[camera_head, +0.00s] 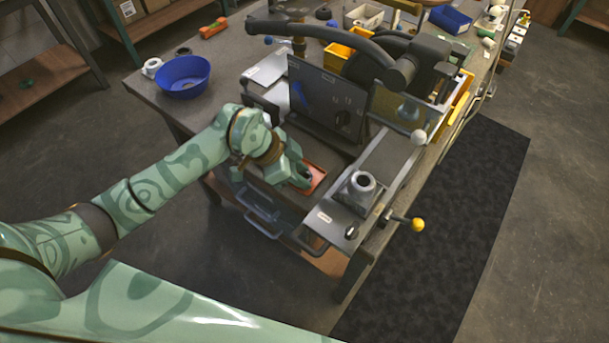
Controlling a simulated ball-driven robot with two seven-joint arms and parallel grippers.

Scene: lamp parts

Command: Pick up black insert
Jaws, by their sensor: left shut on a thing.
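My left gripper (303,179) reaches down at the middle of the bench, over a small orange-red tray (318,175). It is shut on a small dark piece, which looks like the black insert (307,172). The fingers hide most of the piece, and I cannot tell whether it is clear of the tray. My right gripper is not in view.
A dark upright panel (328,100) stands just behind the gripper. A metal fixture with a grey ring (362,185) and a yellow-knobbed lever (417,224) is to the right.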

